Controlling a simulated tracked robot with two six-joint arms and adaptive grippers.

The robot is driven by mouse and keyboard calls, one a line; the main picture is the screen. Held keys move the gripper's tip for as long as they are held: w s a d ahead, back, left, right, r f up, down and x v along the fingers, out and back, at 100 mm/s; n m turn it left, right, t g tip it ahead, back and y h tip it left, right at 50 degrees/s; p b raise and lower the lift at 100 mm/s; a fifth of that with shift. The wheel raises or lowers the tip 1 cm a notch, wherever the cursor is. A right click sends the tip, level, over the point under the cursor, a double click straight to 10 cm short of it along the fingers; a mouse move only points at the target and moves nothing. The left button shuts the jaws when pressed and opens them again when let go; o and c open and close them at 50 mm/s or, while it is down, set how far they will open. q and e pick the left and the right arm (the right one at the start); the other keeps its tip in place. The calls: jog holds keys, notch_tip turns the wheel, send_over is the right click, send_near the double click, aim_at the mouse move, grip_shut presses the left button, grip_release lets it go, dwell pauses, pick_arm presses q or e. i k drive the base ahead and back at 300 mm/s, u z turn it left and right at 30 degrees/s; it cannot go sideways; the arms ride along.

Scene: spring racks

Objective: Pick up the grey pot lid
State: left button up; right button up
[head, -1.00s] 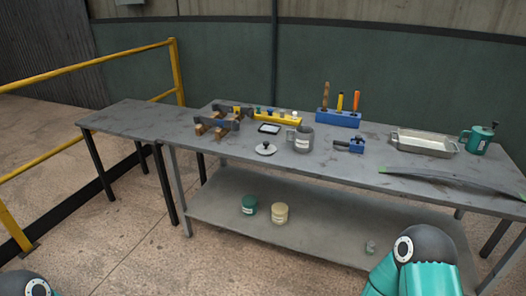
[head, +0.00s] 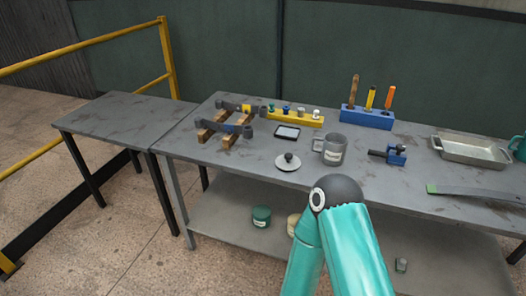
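The grey pot lid (head: 287,163) lies flat on the grey workbench (head: 245,168) near its front edge, with its dark round knob facing up. It sits to the left of a grey mug. My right arm comes in from the bottom, and its teal links and dark joint stand in front of the bench, just right of and below the lid in the picture. Neither gripper shows in the head view. Nothing visible touches the lid.
Around the lid are the grey mug (head: 330,151), a small dark tray (head: 287,132), a yellow rack (head: 295,117), a blue tool block (head: 367,118), a blue clamp (head: 394,154) and a metal pan (head: 470,151). The left table (head: 120,118) is bare. Tins (head: 261,216) stand on the lower shelf.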

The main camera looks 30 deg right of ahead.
aim_at(288, 162)
jog(key=z, duration=0.2)
jog(key=i, duration=1.05)
jog(key=z, duration=0.75)
